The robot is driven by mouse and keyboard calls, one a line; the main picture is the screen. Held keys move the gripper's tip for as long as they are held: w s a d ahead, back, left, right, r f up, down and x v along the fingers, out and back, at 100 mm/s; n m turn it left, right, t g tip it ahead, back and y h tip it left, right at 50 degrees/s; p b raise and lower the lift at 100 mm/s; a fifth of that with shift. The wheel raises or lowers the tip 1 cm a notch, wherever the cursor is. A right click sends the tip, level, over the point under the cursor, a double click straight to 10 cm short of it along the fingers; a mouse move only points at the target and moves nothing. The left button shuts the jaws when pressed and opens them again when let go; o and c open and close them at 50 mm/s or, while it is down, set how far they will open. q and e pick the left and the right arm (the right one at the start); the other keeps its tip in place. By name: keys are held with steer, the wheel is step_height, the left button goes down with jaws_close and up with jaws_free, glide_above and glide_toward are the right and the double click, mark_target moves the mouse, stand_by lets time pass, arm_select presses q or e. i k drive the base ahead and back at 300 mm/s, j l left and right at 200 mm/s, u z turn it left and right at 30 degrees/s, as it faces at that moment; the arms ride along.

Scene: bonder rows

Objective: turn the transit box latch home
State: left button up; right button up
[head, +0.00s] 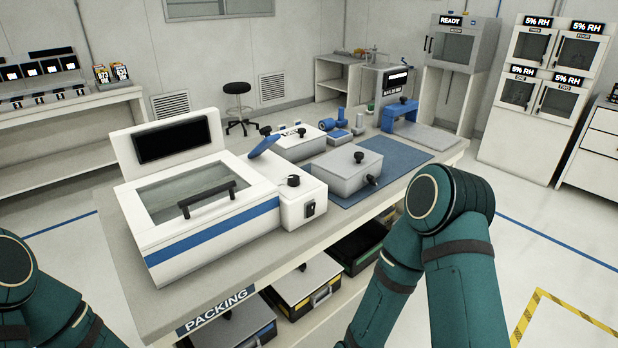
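A light grey box (338,176) with a lid and a black round knob (359,157) stands on the blue mat (408,160) on the packing bench. It looks like the transit box. A small black latch or handle (373,180) sticks out from its right-hand side. Its exact turn angle is too small to tell. My two green arms show at the lower left and lower right, but neither gripper is in the picture.
A white vacuum-sealer-like machine (200,242) with a dark screen fills the bench's left part. Behind the box are a white container (299,144), blue rolls (331,125) and a blue fixture (401,119). Lidded cases (302,287) sit on the shelf below. The mat's right part is clear.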

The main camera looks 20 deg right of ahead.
mark_target(367, 178)
steer(key=u, duration=1.65)
steer(key=l+u, duration=0.25)
steer(key=u, duration=0.25)
steer(key=k+l+u, duration=0.15)
steer(key=u, duration=0.3)
steer(key=k+l, duration=0.35)
steer(key=l, duration=0.15)
steer(key=k+l, duration=0.3)
steer(key=l, duration=0.2)
steer(key=k+l, duration=0.35)
steer(key=l, duration=0.15)
steer(key=k+l, duration=0.35)
steer(key=l, duration=0.15)
steer(key=k+l, duration=0.3)
steer(key=l, duration=0.25)
